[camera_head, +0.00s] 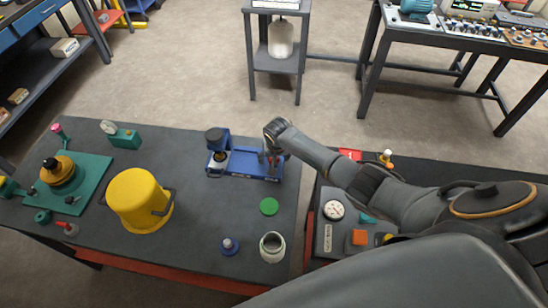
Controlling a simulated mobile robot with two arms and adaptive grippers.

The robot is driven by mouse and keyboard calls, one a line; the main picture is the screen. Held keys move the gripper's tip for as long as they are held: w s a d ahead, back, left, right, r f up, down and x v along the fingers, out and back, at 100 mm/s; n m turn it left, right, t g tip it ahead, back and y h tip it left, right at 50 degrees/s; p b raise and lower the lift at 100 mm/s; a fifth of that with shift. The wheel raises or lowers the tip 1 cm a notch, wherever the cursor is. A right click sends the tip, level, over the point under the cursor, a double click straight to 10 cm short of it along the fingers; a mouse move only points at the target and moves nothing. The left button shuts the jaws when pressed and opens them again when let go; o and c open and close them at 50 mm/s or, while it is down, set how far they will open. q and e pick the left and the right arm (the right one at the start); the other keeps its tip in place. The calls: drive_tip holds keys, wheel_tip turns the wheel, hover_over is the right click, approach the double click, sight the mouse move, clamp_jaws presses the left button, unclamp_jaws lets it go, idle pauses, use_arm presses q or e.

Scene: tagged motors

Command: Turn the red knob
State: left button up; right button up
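My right gripper (271,155) points down at the right end of a blue device (243,164) on the dark table (215,240). Its fingers are small and dark, and I cannot tell whether they are open or shut. A bit of red shows by the fingers, but I cannot make out a knob there; the gripper may hide it. A small pinkish-red topped piece (58,130) stands at the far left of the table. A small piece with a red part (69,228) lies at the left front. My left gripper is not in view.
A yellow bucket (138,200), a green plate (88,180) with a yellow and black part, a white jar (272,247) and a green disc (269,206) are on the table. A grey panel (327,235) with a gauge lies below my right arm.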

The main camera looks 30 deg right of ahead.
drive_tip(key=shift+r, duration=0.1)
drive_tip(key=shift+r, duration=3.95)
